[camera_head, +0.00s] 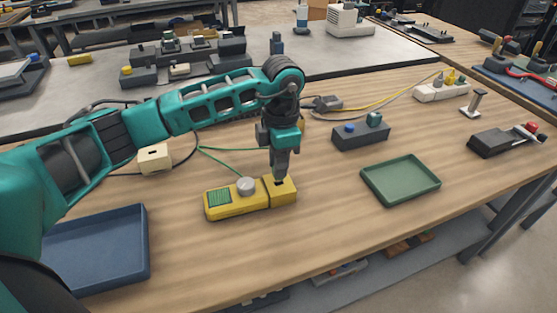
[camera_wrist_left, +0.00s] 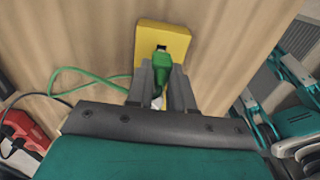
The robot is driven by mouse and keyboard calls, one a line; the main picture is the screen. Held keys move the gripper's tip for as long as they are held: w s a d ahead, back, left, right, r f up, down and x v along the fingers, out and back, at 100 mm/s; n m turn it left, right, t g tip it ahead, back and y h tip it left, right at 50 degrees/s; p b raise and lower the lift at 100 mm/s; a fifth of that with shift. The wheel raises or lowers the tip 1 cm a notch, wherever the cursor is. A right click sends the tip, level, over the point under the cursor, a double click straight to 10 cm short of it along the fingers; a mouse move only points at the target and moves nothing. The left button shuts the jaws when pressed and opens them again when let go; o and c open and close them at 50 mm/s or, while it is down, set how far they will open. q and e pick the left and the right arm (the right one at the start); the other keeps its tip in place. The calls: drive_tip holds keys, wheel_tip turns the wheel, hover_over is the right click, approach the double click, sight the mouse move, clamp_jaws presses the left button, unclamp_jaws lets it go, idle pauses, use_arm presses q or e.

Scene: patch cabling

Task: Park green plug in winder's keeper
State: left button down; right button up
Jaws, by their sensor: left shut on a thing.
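My left gripper (camera_head: 281,177) points down at the small yellow block (camera_head: 281,191). In the left wrist view its fingers (camera_wrist_left: 162,88) are shut on the green plug (camera_wrist_left: 157,64). The plug's nose is at the dark opening of the yellow block (camera_wrist_left: 178,40); I cannot tell how far it is in. A green cord (camera_wrist_left: 98,77) runs off to the left, and it also shows in the head view (camera_head: 228,150). Beside the block is a yellow unit (camera_head: 225,203) with a green panel and grey knob. I cannot tell which thing is the winder. My right gripper is not in view.
A green tray (camera_head: 372,190) lies to the right and a blue tray (camera_head: 143,270) at the front left. A dark box with blue and teal parts (camera_head: 361,136) stands behind the green tray. A cream box (camera_head: 154,158) stands at the left. The wood in front of the yellow unit is clear.

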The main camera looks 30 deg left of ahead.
use_arm(q)
drive_tip(key=shift+f+b, duration=0.6)
drive_tip(key=shift+f, duration=0.3)
drive_tip(key=c, duration=0.9)
unclamp_jaws()
wheel_tip(320, 180, up, 13)
drive_tip(key=shift+w+d, duration=0.15)
